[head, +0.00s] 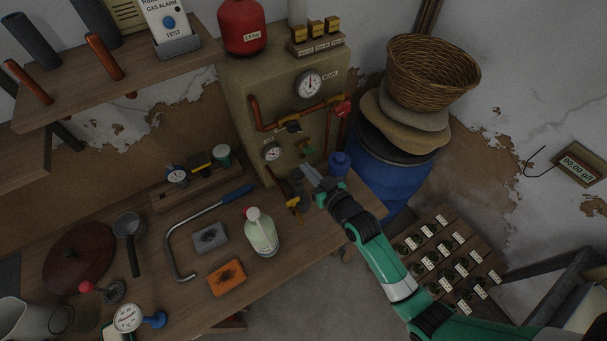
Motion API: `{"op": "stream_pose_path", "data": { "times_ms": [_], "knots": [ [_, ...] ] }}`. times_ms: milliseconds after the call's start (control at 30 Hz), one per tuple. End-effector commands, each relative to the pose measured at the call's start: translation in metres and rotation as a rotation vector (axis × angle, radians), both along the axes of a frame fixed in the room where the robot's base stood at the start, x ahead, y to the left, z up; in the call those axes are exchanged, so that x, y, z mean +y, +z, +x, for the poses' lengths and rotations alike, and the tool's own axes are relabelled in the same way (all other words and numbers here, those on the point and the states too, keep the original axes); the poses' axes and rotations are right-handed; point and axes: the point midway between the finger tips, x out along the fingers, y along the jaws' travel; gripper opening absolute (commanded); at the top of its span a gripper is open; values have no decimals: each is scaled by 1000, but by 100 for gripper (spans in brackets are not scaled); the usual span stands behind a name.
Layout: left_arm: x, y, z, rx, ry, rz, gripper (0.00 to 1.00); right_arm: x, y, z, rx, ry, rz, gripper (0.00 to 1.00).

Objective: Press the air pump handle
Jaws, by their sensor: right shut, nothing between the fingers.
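My right arm comes in from the lower right, and its green-and-black gripper (308,173) is shut and empty. Its fingertips are near the lower front of the beige panel (246,95), close to a small green valve (306,147) and a blue knob-like part (340,162). Whether the fingertips touch anything cannot be told. No part is clearly marked as the air pump handle. A red knob on a rod with a dark disc (114,291) lies at the lower left, beside a round gauge (127,318) with a blue part. My left gripper is not in view.
A blue barrel (391,182) stands right of the panel. A crate of jars (447,215) sits below.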

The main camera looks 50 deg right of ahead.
Motion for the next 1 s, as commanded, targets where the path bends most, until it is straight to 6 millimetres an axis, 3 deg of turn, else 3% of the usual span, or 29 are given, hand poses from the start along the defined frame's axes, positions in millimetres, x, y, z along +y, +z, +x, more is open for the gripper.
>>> {"op": "stream_pose_path", "data": {
  "times_ms": [100, 200, 333, 767, 1000],
  "knots": [
    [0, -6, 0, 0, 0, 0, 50, -6, -8, 23, 0, 0, 0, 0],
    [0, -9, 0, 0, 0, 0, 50, -4, -28, 20, 4, 0, 1, 0],
    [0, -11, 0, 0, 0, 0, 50, -3, -41, 21, 2, 0, 1, 0],
    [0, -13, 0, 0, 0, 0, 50, -3, -46, 21, 0, 0, 0, 0],
    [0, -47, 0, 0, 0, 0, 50, -3, -84, 20, 2, 0, 1, 0]
  ]
}}
